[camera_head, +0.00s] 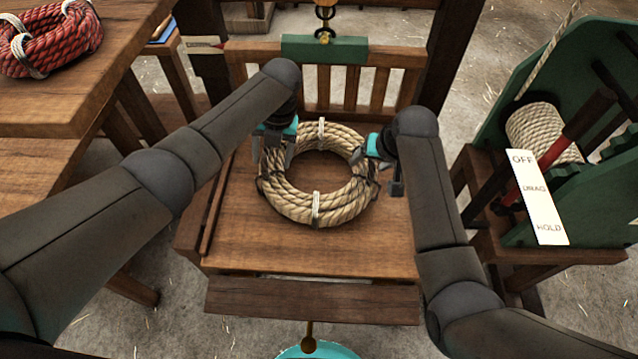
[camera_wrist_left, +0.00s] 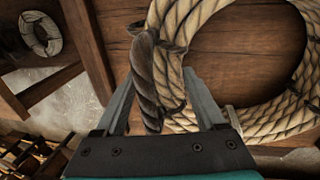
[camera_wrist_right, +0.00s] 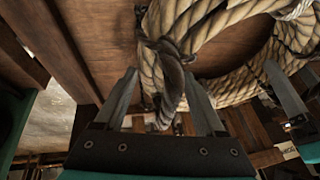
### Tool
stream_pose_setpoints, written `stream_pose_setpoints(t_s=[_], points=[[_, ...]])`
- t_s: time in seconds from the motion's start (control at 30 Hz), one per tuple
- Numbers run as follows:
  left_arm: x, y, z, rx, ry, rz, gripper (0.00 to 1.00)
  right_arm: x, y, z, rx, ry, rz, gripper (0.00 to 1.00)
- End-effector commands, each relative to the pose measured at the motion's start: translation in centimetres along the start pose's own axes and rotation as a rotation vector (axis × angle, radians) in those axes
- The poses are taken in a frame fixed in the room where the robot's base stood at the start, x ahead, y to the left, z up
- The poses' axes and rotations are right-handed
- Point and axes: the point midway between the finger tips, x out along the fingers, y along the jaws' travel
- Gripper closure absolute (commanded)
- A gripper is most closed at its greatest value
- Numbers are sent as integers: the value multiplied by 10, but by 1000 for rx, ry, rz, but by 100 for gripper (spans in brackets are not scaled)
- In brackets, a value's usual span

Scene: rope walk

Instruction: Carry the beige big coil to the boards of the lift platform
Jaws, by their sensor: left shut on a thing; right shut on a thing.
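The beige big coil (camera_head: 342,208), with pale ties, lies flat over the wooden boards of the lift platform (camera_head: 310,252). I cannot tell whether its underside touches them. My left gripper (camera_head: 270,152) is at the coil's left side, shut on a dark rope handle (camera_wrist_left: 147,75) of the coil. My right gripper (camera_head: 386,172) is at its right side, shut on the other dark handle (camera_wrist_right: 170,78). The arms and grippers hide parts of the coil's sides.
A slatted rail with a green block (camera_head: 324,49) stands behind the platform. A green winch with a rope drum (camera_head: 541,132) and an OFF/DRAG/HOLD plate (camera_head: 537,197) stands at right. A red coil (camera_head: 55,45) lies on the left table (camera_head: 60,115).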

Motion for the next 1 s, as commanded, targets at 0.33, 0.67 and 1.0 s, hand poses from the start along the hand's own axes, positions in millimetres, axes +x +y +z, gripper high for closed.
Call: stream_pose_setpoints(t_s=[0.33,0.67,1.0], points=[[16,-2,-1,1,5,3,100,10,1,-1,5,18,-7,100],[19,-3,-2,1,5,3,7,14,2,4,3,8,-3,7],[16,-3,0,0,1,0,0,16,3,6,1,2,-1,0]])
